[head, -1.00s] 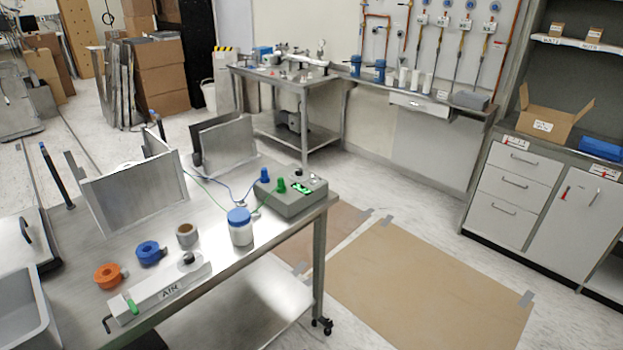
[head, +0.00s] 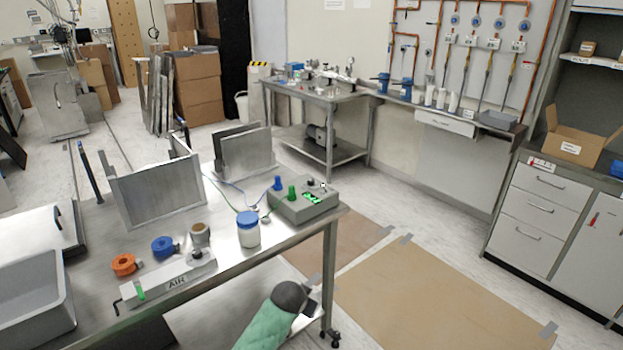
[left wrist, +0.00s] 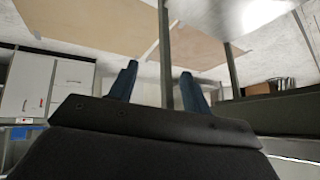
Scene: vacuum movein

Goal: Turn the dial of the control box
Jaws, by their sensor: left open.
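The control box (head: 303,205) is a grey box with a lit green display, at the right end of the steel table in the head view. Its small dark dial seems to be on top toward the back, too small to make out clearly. Blue and green plugs stand at its left side. My left gripper (left wrist: 159,80) shows two blue fingers spread apart with nothing between them. In the head view, a green-sleeved arm of mine rises below the table's front edge, apart from the box; its gripper is not clear there. My right gripper is not in view.
On the steel table (head: 200,290) are a white jar (head: 248,231), a long AIR box (head: 170,281), tape rolls, a grey bin (head: 35,300) and upright metal plates. A table leg stands near the arm. Brown floor sheets (head: 430,300) lie to the right with free room.

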